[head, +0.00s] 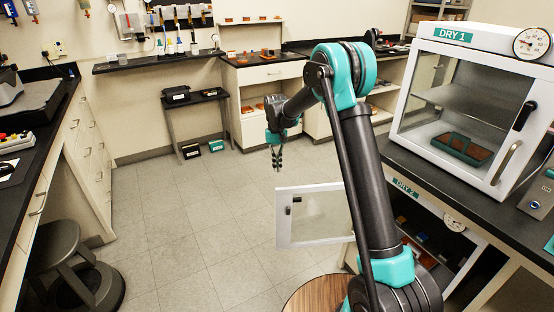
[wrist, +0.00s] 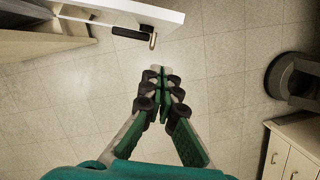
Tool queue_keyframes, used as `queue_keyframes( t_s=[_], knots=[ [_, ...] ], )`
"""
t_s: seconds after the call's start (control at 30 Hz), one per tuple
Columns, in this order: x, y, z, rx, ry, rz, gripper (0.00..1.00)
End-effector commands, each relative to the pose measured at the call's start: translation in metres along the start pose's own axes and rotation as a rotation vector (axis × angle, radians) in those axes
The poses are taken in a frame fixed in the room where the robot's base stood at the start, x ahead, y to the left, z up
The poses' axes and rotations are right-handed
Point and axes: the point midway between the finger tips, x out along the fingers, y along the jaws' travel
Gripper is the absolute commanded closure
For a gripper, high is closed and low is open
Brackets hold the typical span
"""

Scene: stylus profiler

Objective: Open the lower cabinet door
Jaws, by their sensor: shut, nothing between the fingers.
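The lower cabinet, labelled DRY 2 (head: 405,188), sits under the right counter. Its white-framed glass door (head: 314,216) stands swung open into the room, and items show inside the cabinet (head: 430,240). The door's edge with a dark latch and a small metal piece also shows at the top of the wrist view (wrist: 133,33). My gripper (head: 277,166) hangs pointing down over the open floor, beyond the door and apart from it. In the wrist view my gripper (wrist: 160,78) has its fingers together and holds nothing. My arm hides part of the cabinet opening.
The upper cabinet, DRY 1 (head: 455,36), stands shut on the counter with a tray (head: 463,148) inside. A dark stool (head: 70,260) stands at left by the drawers. A round wooden top (head: 312,295) is near the front. The middle floor is clear.

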Motion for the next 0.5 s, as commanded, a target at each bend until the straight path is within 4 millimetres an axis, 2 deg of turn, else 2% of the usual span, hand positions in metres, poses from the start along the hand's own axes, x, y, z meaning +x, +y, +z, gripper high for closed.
queue_keyframes(
  t_s=[0.23,0.3,0.5],
  knots=[
    [0.049,0.000,0.000,0.000,0.000,0.000,1.00],
    [0.048,0.000,0.015,0.000,0.000,0.000,1.00],
    [0.053,0.000,0.034,0.000,0.001,0.000,1.00]
  ],
)
